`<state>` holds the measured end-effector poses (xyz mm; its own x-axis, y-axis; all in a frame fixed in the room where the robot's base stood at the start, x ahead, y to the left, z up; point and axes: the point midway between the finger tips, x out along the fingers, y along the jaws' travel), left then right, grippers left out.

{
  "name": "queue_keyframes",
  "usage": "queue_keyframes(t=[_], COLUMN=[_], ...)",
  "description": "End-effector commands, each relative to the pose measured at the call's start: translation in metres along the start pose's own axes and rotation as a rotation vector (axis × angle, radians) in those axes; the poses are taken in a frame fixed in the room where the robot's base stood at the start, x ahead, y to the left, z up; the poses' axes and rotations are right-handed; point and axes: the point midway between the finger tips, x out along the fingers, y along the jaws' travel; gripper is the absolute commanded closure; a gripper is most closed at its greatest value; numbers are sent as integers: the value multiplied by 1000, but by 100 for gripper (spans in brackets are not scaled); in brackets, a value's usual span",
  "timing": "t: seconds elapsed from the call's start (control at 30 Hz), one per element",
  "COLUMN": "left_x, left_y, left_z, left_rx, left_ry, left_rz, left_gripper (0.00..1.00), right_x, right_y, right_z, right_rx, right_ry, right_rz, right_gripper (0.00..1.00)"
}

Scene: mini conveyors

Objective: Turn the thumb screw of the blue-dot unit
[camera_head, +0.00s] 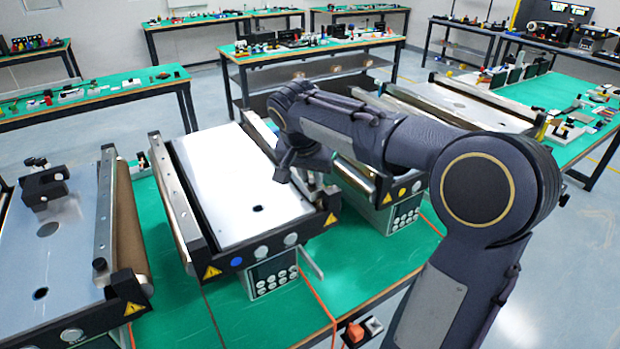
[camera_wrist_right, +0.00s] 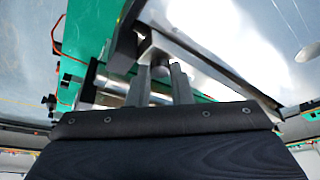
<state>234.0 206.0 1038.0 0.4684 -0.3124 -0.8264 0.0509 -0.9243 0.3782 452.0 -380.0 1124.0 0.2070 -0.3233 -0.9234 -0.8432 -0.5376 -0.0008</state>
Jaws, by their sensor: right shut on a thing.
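The blue-dot unit is the middle mini conveyor (camera_head: 235,190), with a pale flat belt bed and a blue dot (camera_head: 237,262) on its front end. My right arm reaches in over its right side. My right gripper (camera_head: 314,185) is at that unit's right edge, mostly hidden behind my own wrist in the head view. In the right wrist view, the two fingers (camera_wrist_right: 163,80) are shut on a small dark round knob, the thumb screw (camera_wrist_right: 162,68), beside the unit's pale edge. My left gripper does not show.
Another conveyor (camera_head: 55,240) with a black block (camera_head: 45,186) stands at the left. A further conveyor unit (camera_head: 385,200) stands close on the right, partly behind my arm. Green table surface (camera_head: 160,262) shows between the units. Orange cables run at the front.

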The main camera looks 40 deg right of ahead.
Motion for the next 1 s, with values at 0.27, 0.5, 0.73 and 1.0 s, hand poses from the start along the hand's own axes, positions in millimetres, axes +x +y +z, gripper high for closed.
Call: queue_keyframes(t=[0.27, 0.5, 0.73, 1.0], left_x=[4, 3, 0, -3], left_y=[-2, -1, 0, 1], left_z=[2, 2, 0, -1], left_rx=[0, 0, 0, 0], left_ry=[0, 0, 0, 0], left_rz=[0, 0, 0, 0], left_gripper=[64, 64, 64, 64], right_x=[1, 1, 1, 2], right_y=[3, 6, 7, 8], right_z=[0, -1, -2, -4], right_rx=[-240, -450, -649, -886], right_ry=[-1, -2, -3, -4], right_rz=[-101, -187, -271, -369], right_gripper=[100, 100, 100, 100])
